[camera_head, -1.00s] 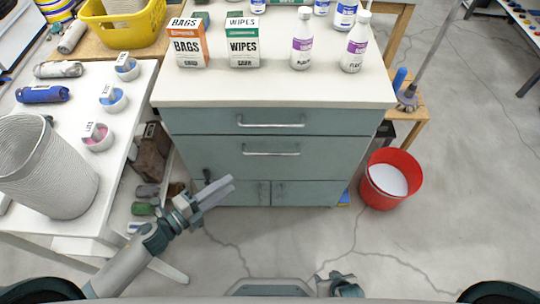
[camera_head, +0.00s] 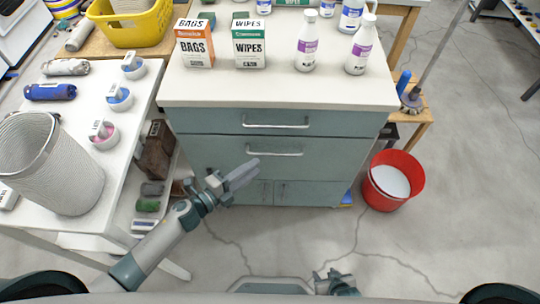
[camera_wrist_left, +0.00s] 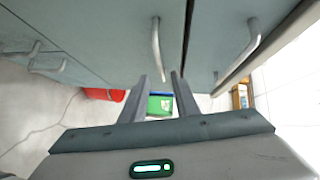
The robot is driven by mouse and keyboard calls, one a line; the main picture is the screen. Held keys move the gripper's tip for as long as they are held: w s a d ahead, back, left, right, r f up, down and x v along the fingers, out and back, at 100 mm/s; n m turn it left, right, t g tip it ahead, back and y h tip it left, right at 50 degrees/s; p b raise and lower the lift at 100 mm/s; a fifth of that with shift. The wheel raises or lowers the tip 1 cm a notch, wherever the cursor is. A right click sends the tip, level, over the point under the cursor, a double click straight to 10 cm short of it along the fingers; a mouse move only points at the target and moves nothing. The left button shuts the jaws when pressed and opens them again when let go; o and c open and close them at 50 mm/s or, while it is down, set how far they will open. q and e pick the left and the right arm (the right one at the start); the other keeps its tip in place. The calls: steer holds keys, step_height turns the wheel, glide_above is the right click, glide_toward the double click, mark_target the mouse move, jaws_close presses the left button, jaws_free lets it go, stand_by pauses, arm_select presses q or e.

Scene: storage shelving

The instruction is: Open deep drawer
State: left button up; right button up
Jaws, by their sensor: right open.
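The grey-green cabinet (camera_head: 180,120) stands in the middle of the head view. Its deep drawer (camera_head: 325,158) is the second one down and is closed. The deep drawer's bar handle (camera_head: 275,153) is also in the left wrist view (camera_wrist_left: 156,50). My left gripper (camera_head: 248,170) is in front of the drawer, left of and below the handle in the picture, not touching it. In the left wrist view its fingers (camera_wrist_left: 159,78) are apart and empty. My right gripper (camera_head: 338,281) is low in the head view, away from the cabinet and only partly seen.
A closed shallow drawer (camera_head: 345,121) is above, and closed small doors (camera_head: 310,193) are below. A red bucket (camera_head: 390,182) stands to the right. A white table (camera_head: 80,225) with a woven basket (camera_head: 50,165) stands at left. The floor in front is clear.

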arm_select(q)
steer(key=x, duration=0.8)
steer(key=shift+w+d, duration=0.1)
steer(key=shift+w, duration=0.05)
jaws_close()
